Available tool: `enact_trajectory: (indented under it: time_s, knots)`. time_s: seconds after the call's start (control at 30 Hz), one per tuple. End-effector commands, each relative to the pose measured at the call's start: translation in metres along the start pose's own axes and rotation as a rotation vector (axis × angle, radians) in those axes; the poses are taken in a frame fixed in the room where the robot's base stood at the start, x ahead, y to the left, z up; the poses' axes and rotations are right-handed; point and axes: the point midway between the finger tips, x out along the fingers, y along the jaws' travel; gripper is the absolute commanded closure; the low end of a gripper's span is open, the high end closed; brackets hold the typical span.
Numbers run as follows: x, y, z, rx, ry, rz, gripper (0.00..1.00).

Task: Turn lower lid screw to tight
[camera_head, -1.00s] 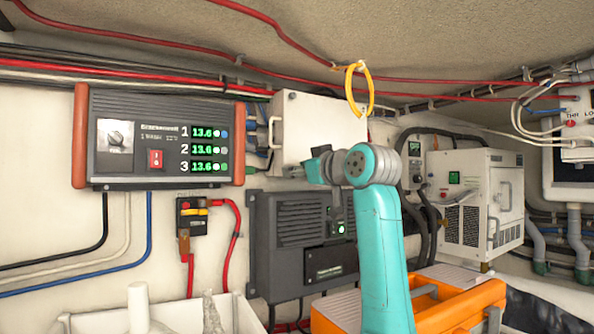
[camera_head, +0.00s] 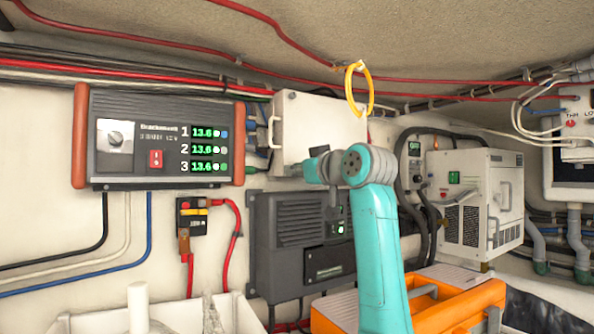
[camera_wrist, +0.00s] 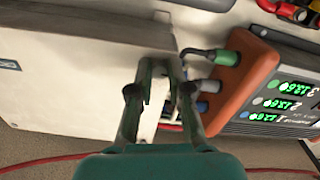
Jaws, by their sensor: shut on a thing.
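The white box (camera_head: 318,125) with its lid is on the wall right of the charger, and its pale face fills the left of the wrist view (camera_wrist: 70,85). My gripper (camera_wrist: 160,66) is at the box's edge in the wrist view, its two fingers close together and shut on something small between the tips. That thing is hidden by the fingers; I cannot make out the lower lid screw or how far it is turned. In the head view my arm covers the box's lower right part and the fingers do not show clearly.
The charger (camera_head: 158,140) with green readouts is to the left, its cable plugs (camera_wrist: 212,86) close beside my fingers. A grey vented unit (camera_head: 290,238) sits below the box. A yellow ring (camera_head: 349,90) hangs in front of the box. An orange case (camera_head: 455,298) is below.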

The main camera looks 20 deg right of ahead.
Motion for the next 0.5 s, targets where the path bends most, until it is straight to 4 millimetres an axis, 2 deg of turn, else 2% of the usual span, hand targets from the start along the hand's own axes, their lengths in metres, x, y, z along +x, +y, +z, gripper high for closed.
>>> enact_trajectory:
  time_s: [0.27,0.5]
  knots:
    - [0.0000,-0.0001,0.0002,0.164,-0.001,0.000,1.00]
    - [0.0001,-0.0001,0.0003,0.385,-0.001,0.000,1.00]
